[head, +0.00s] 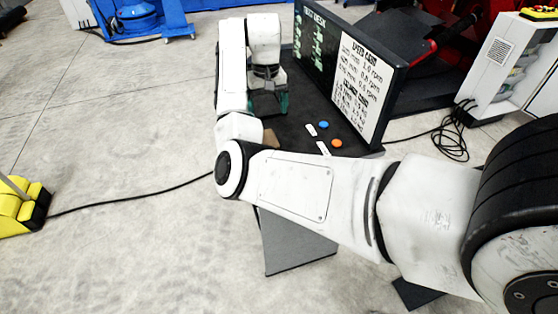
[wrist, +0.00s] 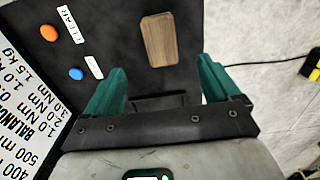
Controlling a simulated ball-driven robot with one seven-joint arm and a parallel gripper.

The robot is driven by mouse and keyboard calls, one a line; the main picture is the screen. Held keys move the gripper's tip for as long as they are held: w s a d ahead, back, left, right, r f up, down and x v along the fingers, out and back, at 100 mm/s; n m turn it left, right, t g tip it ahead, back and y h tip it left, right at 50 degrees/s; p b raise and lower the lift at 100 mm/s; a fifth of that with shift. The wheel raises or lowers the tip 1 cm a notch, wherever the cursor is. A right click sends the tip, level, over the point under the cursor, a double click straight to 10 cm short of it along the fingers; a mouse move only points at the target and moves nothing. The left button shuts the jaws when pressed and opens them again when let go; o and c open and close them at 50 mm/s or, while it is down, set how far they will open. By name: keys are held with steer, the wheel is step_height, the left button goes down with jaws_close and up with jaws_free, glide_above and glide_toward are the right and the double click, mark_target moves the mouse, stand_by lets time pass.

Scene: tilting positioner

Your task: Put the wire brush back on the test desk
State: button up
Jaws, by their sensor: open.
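A brown wooden block, which looks like the back of the wire brush (wrist: 159,40), lies on the dark top of the test desk (wrist: 112,20) in the wrist view. Its bristles are not visible. In the head view only a brown bit of the brush (head: 270,137) shows, partly hidden behind my arm. My gripper (wrist: 160,76) is open, its green fingers spread wide and nothing between them. The brush is just beyond the fingertips, roughly centred on the gap. In the head view my gripper (head: 267,103) points down over the test desk (head: 296,92).
An upright panel (head: 350,75) with printed text stands along the desk's right side. A blue button (head: 323,124), an orange button (head: 337,143) and small white labels are near it. A black cable (head: 130,200) crosses the floor to a yellow object (head: 18,205).

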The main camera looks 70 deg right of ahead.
mark_target(274, 142)
steer(key=shift+f, duration=0.15)
steer(key=s+a+f, duration=0.1)
steer(key=f, duration=0.1)
steer(key=s+a+f+n+h, duration=0.1)
steer(key=a+f, duration=0.1)
steer(key=f, duration=0.1)
steer(key=s+a+f+h, duration=0.1)
steer(key=s+a+f, duration=0.1)
steer(key=shift+f+n, duration=0.15)
steer(key=shift+n, duration=0.15)
steer(key=s+a+f+n, duration=0.2)
steer(key=s+a+f, duration=0.2)
steer(key=a, duration=0.5)
steer(key=s+a+f+n+y, duration=0.1)
steer(key=s+a+f+n, duration=0.2)
steer(key=s+a, duration=0.3)
steer(key=s+a+f+n+t, duration=0.1)
steer(key=s+a+f+n, duration=0.2)
steer(key=a, duration=1)
step_height(274, 142, down, 2)
steer(key=shift+s+a+f+y, duration=0.15)
steer(key=shift+s+y, duration=0.25)
steer(key=shift+s, duration=0.85)
